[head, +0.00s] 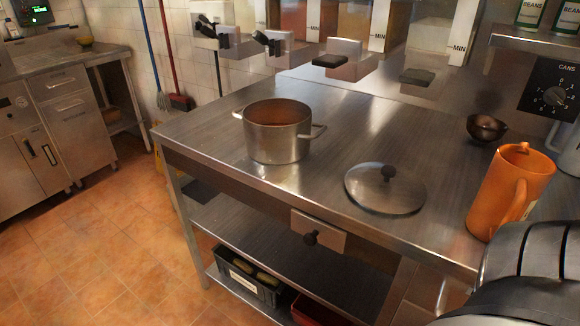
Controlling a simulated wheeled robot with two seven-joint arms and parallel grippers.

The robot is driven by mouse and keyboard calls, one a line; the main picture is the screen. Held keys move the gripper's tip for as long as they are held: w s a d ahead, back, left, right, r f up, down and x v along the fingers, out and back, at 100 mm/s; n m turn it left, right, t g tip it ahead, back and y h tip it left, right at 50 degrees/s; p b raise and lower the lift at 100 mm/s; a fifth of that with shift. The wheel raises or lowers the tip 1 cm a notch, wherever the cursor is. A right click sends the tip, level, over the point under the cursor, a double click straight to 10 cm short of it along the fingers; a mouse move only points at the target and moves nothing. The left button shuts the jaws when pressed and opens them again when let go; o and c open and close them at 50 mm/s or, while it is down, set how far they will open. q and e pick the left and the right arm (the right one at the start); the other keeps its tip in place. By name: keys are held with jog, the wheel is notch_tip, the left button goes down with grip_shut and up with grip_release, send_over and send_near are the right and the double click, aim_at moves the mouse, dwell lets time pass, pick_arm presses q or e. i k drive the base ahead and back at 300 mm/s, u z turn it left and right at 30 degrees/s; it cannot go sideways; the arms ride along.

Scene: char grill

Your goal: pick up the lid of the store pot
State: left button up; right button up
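A round metal lid (364,193) with a black knob (388,172) lies flat on the steel table, right of the pot and near the front edge. An open metal pot (277,142) with two side handles stands upright on the table, uncovered. No gripper is visible in the head view. A dark, ribbed part at the lower right corner looks like a link of my own arm; its gripper is out of view.
The steel table (225,118) has bare room behind the lid. An orange jug (507,192) stands right of the lid, and a small dark bowl (486,128) sits behind it. Dispensers with black levers (330,61) overhang the back. A black crate (248,276) sits on the lower shelf.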

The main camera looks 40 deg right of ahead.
aim_at(386, 187)
jog(key=u, duration=0.85)
jog(key=i, duration=1.45)
jog(key=z, duration=3.15)
